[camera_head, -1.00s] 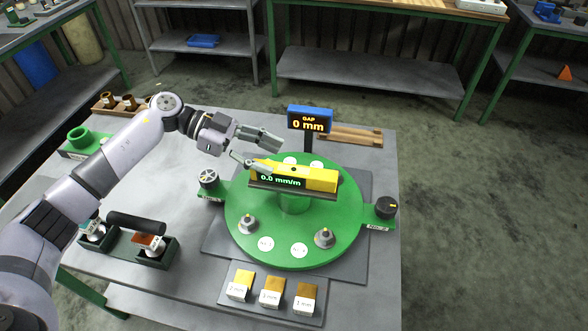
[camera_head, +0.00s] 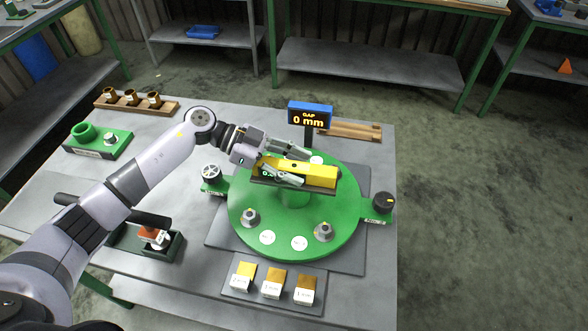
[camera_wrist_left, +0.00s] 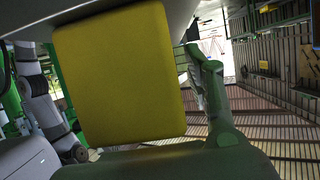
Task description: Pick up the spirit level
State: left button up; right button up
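The yellow spirit level (camera_head: 318,176) lies across the raised centre of the green round plate (camera_head: 292,238). My left gripper (camera_head: 296,166) is open around the level's left part, one finger on the far side and one in front of its display. The near finger hides most of the readout. In the left wrist view the level's yellow end (camera_wrist_left: 120,75) fills the space between the fingers. I cannot tell whether the fingers touch it. My right gripper is not in view.
A blue gap display (camera_head: 310,116) reading 0 mm stands behind the plate. Knobs sit at the plate's left (camera_head: 211,172) and right (camera_head: 383,203). Labelled shim blocks (camera_head: 272,285) lie in front. A dark holder (camera_head: 165,245) and a green block (camera_head: 98,143) stand at the left.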

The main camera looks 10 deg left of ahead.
pick_arm(q)
grip_shut()
dwell(0.4)
jog(key=shift+w+r, duration=0.1)
jog(key=shift+r, duration=0.1)
